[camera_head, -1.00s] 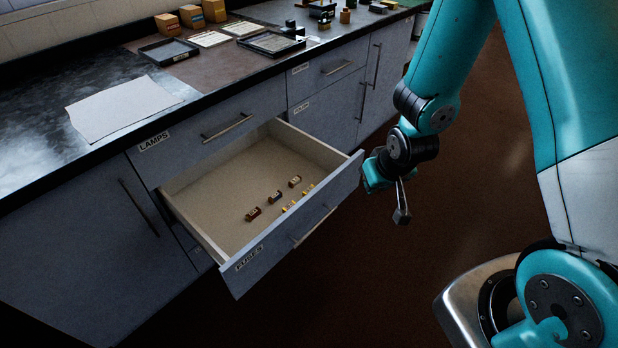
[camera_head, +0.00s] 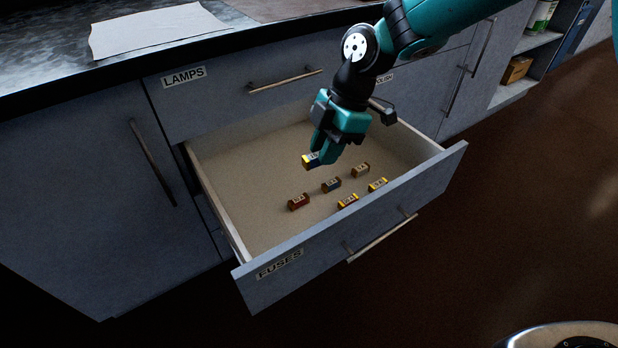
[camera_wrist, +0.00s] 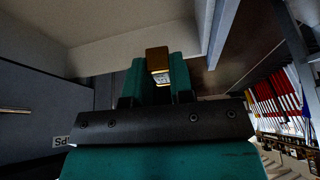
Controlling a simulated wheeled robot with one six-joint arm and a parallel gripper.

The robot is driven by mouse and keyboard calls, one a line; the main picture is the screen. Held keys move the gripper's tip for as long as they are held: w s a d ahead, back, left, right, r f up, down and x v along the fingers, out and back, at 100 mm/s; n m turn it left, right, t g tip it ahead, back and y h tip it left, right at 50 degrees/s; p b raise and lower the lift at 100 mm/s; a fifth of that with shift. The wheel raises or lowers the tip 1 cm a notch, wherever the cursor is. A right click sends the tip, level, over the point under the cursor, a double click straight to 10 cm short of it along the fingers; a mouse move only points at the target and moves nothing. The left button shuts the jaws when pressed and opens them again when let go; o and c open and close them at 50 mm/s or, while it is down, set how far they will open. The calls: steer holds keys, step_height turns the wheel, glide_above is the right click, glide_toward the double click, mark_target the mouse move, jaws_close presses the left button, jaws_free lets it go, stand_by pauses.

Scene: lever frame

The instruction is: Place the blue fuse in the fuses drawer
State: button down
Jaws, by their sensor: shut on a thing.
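The held fuse appears to be above the drawer floor, apart from the fuses lying there. The drawer front carries a FUSES label (camera_head: 280,264). Part of the fuse is hidden by the fingers.
The drawer's left side is clear. The shut LAMPS drawer (camera_head: 220,85) and the worktop are above.

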mark_target(320, 214)
steer(key=shift+a+f+n, duration=0.3)
steer(key=shift+n, duration=0.2)
step_height(320, 214, down, 19)
steer(key=b, duration=0.3)
steer(key=shift+d+f+b, duration=0.1)
steer(key=shift+f+b, duration=0.05)
steer(key=shift+b, duration=0.25)
steer(key=shift+f, duration=0.15)
steer(key=c, duration=1)
jaws_free()
steer(key=p+v, duration=0.2)
steer(key=v, duration=1)
steer(key=shift+w+r, duration=0.25)
